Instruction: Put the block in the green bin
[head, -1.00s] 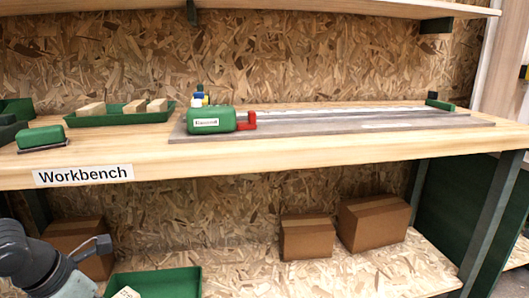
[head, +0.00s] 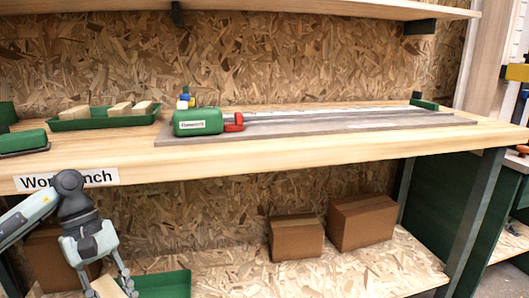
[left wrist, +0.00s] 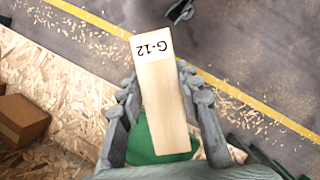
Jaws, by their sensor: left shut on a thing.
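The block is a pale wooden piece labelled G-12; it shows in the left wrist view (left wrist: 163,92) and partly at the bottom of the head view (head: 106,288). My left gripper (head: 106,287) is shut on it, with fingers on both sides in the left wrist view (left wrist: 165,110). The green bin (head: 172,284) is at the bottom of the head view, just right of the gripper and cut off by the frame. Green (left wrist: 143,148) shows behind the block's lower end in the left wrist view. I cannot tell the block's height above the bin. My right gripper is out of view.
The workbench (head: 300,152) is above, with a green tray (head: 75,125) of wooden blocks and a green and red clamp device (head: 198,121). Cardboard boxes (head: 297,238) (head: 362,221) stand on the lower shelf (head: 340,268). A bench leg (head: 478,215) is at the right.

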